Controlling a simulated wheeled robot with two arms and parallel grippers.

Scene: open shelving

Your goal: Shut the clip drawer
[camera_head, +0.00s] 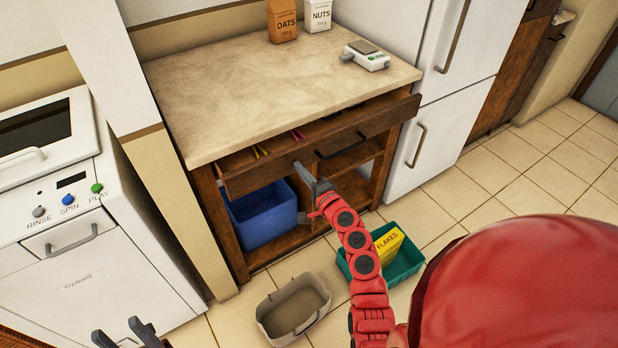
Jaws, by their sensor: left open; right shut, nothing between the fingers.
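The clip drawer (262,172) is a wide wooden drawer under the beige countertop, pulled partly out, with a dark bar handle (341,147) on its front. Yellow and pink clips (297,134) show in the gap behind the front; most of the inside is hidden by the countertop. My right gripper (304,172) is shut and empty at the drawer front, left of the handle; I cannot tell whether it touches the wood. My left gripper (120,333) is open and empty at the bottom left edge, far from the drawer and partly out of frame.
Below the drawer are open shelves with a blue bin (262,214). On the floor stand a grey bin (292,311) and a teal bin (405,263) holding a yellow FLAKES box (389,244). A white washer (80,230) stands left, a white fridge (436,130) right.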

